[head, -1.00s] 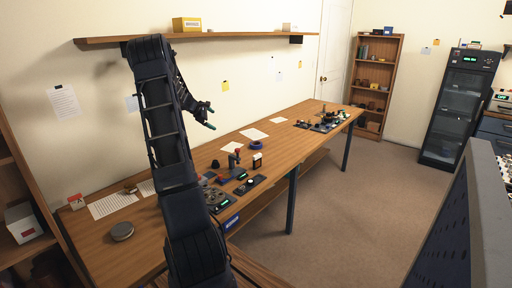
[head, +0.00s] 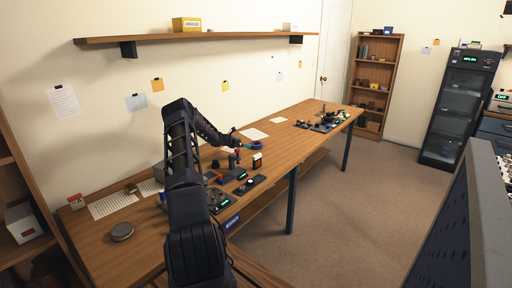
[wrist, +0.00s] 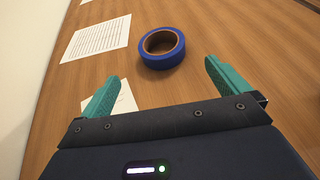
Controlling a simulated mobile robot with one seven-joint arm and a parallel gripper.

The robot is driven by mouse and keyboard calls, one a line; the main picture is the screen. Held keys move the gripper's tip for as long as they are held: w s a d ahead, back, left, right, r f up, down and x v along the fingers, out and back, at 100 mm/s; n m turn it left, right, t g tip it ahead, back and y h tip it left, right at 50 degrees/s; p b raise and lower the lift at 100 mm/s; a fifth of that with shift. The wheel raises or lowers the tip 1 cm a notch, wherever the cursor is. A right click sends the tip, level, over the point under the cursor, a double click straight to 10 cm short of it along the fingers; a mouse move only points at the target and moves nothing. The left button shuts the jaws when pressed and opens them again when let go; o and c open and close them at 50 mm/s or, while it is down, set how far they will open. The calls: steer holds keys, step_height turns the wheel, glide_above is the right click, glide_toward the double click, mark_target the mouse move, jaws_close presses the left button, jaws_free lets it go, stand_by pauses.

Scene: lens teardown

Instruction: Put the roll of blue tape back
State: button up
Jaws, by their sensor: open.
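The roll of blue tape (wrist: 163,61) lies flat on the wooden bench in the wrist view, with its brown core facing up. In the head view the tape (head: 257,148) shows small, close to my fingertips. My gripper (wrist: 163,90) is open, its two teal fingers spread with nothing between them. The tape is ahead of the fingertips, roughly centred between them, and I see no contact. In the head view my gripper (head: 243,148) hangs low over the bench, just left of the tape.
Paper sheets (wrist: 97,38) lie left of the tape. A wall shelf (head: 230,36) runs above. Bare wood lies right of the tape.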

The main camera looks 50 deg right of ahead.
steer(key=shift+x, duration=5.55)
steer(key=shift+s+a+f, duration=0.1)
steer(key=shift+f, duration=0.05)
steer(key=shift+c, duration=0.2)
steer(key=c, duration=1)
step_height(320, 180, up, 20)
